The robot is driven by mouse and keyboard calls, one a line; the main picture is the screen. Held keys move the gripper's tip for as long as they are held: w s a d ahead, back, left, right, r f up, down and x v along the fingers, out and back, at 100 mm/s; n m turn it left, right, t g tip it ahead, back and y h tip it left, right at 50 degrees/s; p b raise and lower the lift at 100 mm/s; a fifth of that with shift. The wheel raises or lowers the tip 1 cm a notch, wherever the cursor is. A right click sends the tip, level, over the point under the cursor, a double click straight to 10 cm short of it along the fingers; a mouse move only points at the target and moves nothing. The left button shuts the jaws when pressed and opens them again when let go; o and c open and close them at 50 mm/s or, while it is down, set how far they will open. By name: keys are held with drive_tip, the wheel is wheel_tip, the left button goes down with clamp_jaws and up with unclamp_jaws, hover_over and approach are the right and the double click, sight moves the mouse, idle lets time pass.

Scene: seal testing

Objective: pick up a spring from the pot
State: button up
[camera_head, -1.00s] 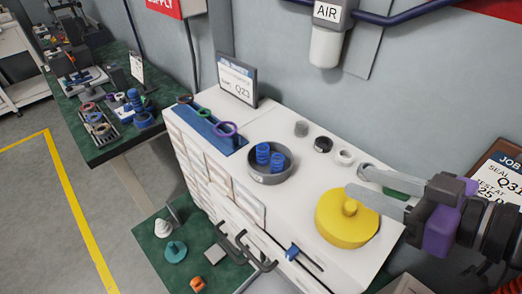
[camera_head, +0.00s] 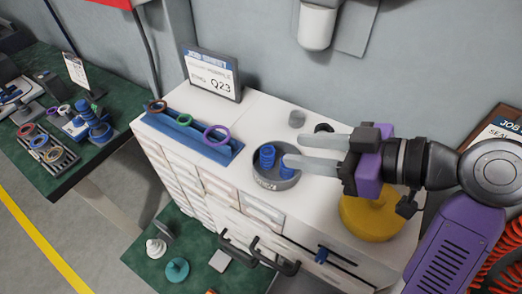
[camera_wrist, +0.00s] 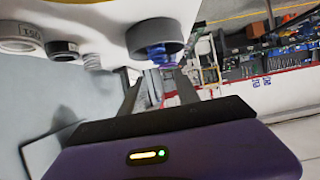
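The grey round pot (camera_head: 280,184) stands on the white cabinet top. Two blue springs stand in it, a left one (camera_head: 267,157) and a right one (camera_head: 285,172). My gripper (camera_head: 296,150) is open and empty, with its fingers pointing left at the pot. The near finger's tip overlaps the right spring and partly hides it in the head view. In the wrist view the pot (camera_wrist: 168,27) appears tipped, beyond the fingertips, with blue spring coils (camera_wrist: 157,53) inside. Whether a finger touches the pot or a spring cannot be told.
A yellow round part (camera_head: 368,222) sits below my gripper on the cabinet top. A grey ring (camera_head: 297,118) and a black ring (camera_head: 323,128) lie behind the pot. A blue tray (camera_head: 190,140) with several rings and a job sheet (camera_head: 212,75) stand to the left.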

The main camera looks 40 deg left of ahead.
sight(270, 151)
drive_tip(key=shift+d+f+p+x, duration=0.15)
drive_tip(key=shift+p+x, duration=0.3)
drive_tip(key=shift+x, duration=1.1)
drive_tip(key=shift+d+f+p+x, duration=0.1)
drive_tip(key=shift+f+p+x, duration=0.25)
drive_tip(key=shift+x, duration=1.2)
drive_tip(key=shift+r, duration=0.1)
clamp_jaws()
